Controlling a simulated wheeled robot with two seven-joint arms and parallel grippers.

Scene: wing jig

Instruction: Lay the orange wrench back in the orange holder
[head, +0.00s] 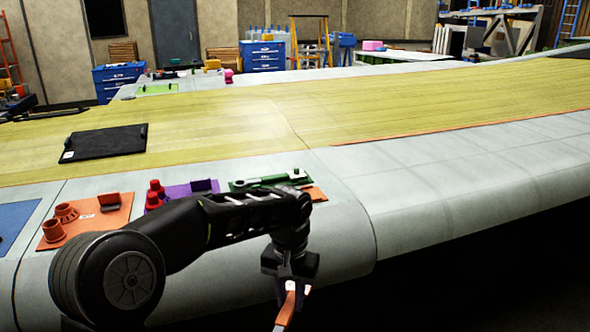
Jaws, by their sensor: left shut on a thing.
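My left gripper (291,284) hangs in front of the wing's near edge, at the bottom of the head view. It is shut on the orange wrench (286,312), which points down and runs out of the picture. The gripper covers the wrench's upper part. An orange holder (318,194) lies on the grey wing skin behind my left arm, just in front of the green holder. Only its right end shows; my arm hides the rest. The wrench is apart from it, nearer to me and lower. My right gripper is not in view.
A green holder (237,185) carries a green tool (272,179). To the left are a purple mat (178,191) with red pieces and an orange mat (112,221) with orange cups. A black case (103,143) lies farther back. The wing skin (440,200) at right is clear.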

